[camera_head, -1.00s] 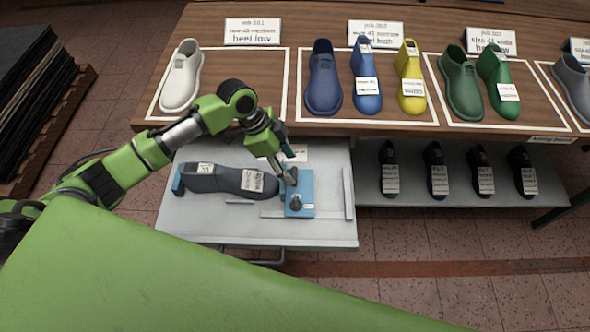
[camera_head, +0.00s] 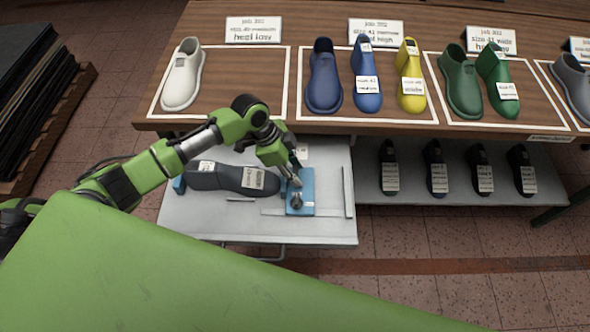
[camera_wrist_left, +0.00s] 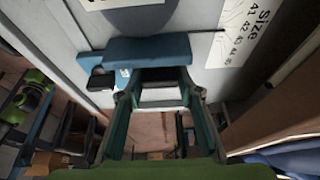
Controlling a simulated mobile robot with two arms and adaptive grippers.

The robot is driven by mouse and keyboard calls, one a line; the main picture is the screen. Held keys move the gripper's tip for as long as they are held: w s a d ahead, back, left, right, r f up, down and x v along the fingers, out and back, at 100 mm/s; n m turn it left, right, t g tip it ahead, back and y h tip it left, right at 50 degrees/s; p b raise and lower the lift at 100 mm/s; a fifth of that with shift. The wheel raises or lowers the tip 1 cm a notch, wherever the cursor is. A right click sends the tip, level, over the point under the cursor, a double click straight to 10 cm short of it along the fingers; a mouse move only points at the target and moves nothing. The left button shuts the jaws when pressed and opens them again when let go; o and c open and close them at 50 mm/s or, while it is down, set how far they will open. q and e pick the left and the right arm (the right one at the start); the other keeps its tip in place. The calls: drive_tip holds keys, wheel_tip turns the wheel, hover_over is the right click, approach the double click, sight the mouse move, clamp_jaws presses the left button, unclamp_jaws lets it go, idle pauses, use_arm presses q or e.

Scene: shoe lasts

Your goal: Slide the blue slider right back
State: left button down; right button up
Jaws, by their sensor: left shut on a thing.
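The blue slider (camera_head: 307,205) sits on the pale grey board (camera_head: 215,225), just right of a dark shoe last (camera_head: 218,178) lying on its side with white labels. A small dark knob stands on the slider's front part. A smaller blue stop (camera_head: 179,186) is at the last's left end. My left gripper (camera_head: 297,182) is at the back part of the slider, shut on it; the arm partly hides the contact. In the left wrist view the blue slider (camera_wrist_left: 150,49) lies across the ends of my left gripper's fingers (camera_wrist_left: 160,95). My right gripper is not in view.
A wooden shelf (camera_head: 215,122) with white, blue, yellow and green lasts runs above and behind the board. Several dark lasts (camera_head: 435,165) stand on a lower shelf to the right. A grey rail (camera_head: 348,192) is near the board's right edge. The board's front is clear.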

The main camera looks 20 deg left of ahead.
use_arm(q)
drive_tip(key=d, duration=0.2)
drive_tip(key=w+d, duration=0.1)
drive_tip(key=d, duration=0.2)
drive_tip(key=w+d, duration=0.1)
drive_tip(key=d, duration=0.2)
drive_tip(key=shift+w, duration=0.1)
drive_tip(key=shift+a, duration=0.1)
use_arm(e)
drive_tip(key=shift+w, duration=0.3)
use_arm(q)
drive_tip(key=c, duration=1.5)
unclamp_jaws()
drive_tip(key=shift+o, duration=0.3)
drive_tip(key=shift+d, duration=0.2)
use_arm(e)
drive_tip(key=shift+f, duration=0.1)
use_arm(q)
drive_tip(key=shift+a, duration=0.1)
drive_tip(key=shift+a+r, duration=0.15)
drive_tip(key=shift+r, duration=0.05)
drive_tip(key=v, duration=1.1)
drive_tip(key=shift+r, duration=0.25)
